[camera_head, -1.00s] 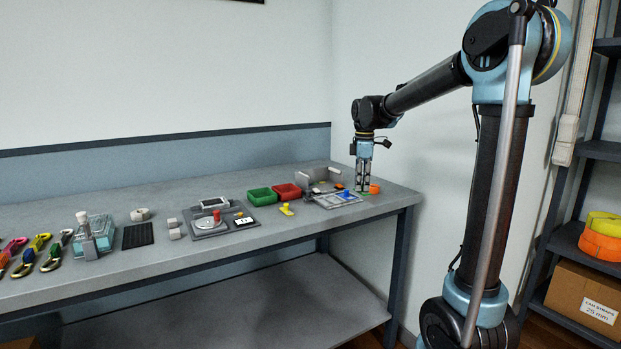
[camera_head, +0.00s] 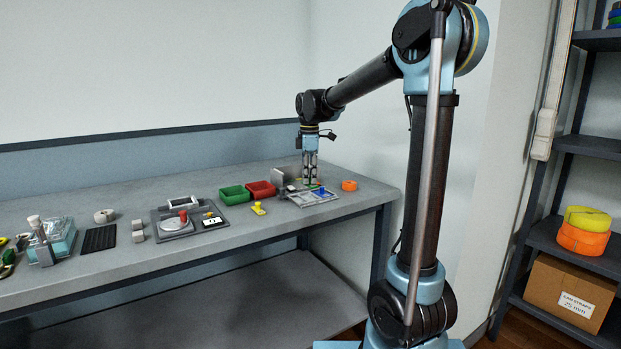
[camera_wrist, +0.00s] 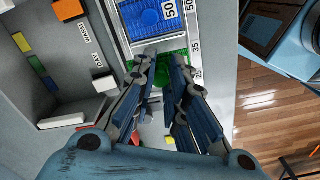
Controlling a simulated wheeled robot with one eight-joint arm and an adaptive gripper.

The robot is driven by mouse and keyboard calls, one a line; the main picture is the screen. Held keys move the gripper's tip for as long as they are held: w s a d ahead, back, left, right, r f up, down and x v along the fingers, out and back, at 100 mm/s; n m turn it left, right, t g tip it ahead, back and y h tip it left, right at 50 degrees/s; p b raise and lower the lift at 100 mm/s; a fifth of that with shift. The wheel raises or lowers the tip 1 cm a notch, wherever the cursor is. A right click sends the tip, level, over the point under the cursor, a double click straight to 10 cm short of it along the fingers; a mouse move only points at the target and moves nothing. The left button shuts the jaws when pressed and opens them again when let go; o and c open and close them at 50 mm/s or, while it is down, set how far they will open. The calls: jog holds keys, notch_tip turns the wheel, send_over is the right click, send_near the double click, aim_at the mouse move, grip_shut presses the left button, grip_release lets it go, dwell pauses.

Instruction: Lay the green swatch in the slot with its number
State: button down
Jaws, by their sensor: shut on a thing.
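My gripper (camera_wrist: 163,62) is shut on the green swatch (camera_wrist: 168,100), which shows between and below the fingers in the wrist view. The fingers hide part of it. In the head view my gripper (camera_head: 311,184) is low over the grey slotted tray (camera_head: 326,199). The tray (camera_wrist: 116,28) has slots marked 50, 35 and 25 along its edge. A blue swatch (camera_wrist: 152,16) lies in the slot marked 50. The green swatch is beside the marks 35 and 25; whether it touches the tray, I cannot tell. Its own number is not readable.
A grey holder (camera_wrist: 50,62) with coloured patches stands left of the tray in the wrist view. An orange roll (camera_head: 349,185) lies right of the tray. Red (camera_head: 262,190) and green (camera_head: 234,195) bins and a yellow-handled item (camera_head: 258,208) are to its left.

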aim_at(309, 187)
jog(key=shift+f, duration=2.1)
jog(key=shift+s, duration=0.1)
jog(key=shift+f, duration=0.15)
jog(key=c, duration=1.5)
grip_release()
jog(key=o, duration=0.4)
